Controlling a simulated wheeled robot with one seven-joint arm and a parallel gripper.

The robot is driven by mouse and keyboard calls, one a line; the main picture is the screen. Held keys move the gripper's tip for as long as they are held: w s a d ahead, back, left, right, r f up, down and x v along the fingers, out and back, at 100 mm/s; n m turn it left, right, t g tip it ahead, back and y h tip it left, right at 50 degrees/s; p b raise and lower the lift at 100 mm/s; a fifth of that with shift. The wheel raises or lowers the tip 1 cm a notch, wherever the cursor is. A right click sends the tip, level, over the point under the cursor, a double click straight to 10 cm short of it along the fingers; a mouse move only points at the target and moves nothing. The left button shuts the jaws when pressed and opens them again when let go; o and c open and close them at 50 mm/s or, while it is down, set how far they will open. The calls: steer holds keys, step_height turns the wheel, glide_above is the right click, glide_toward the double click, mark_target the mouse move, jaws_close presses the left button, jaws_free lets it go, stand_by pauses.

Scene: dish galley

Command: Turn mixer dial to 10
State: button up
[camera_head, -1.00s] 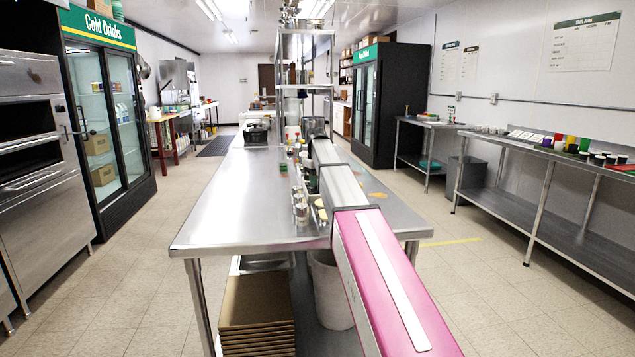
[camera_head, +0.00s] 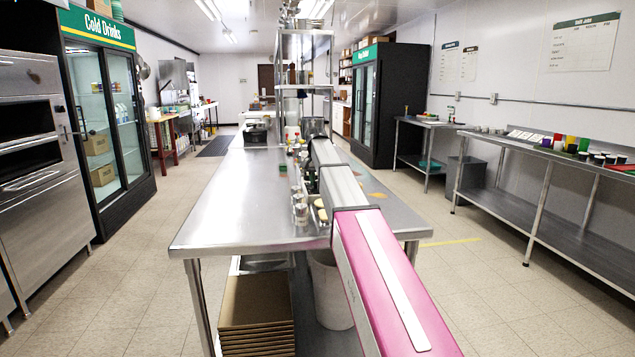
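I cannot make out a mixer dial or its setting in this view. A grey machine (camera_head: 174,78) stands far back on the left, but it is too small to tell whether it is the mixer. My arm, pink and then white, reaches away from me over the right side of the long steel table (camera_head: 235,205). Its far end is dark and lies near the shelf rack. My gripper's fingers are hidden beyond the arm links.
Small jars (camera_head: 300,208) stand on the table beside my arm. A shelf rack (camera_head: 306,75) rises at its far end. A Cold Drinks fridge (camera_head: 103,110) and ovens (camera_head: 35,160) line the left. A steel side table (camera_head: 500,145) stands right. Floor aisles on both sides are clear.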

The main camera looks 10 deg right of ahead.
steer(key=shift+m, duration=1.4)
steer(key=o, duration=0.9)
step_height(320, 180, up, 11)
steer(key=shift+w+a+f, duration=0.1)
steer(key=shift+w, duration=0.05)
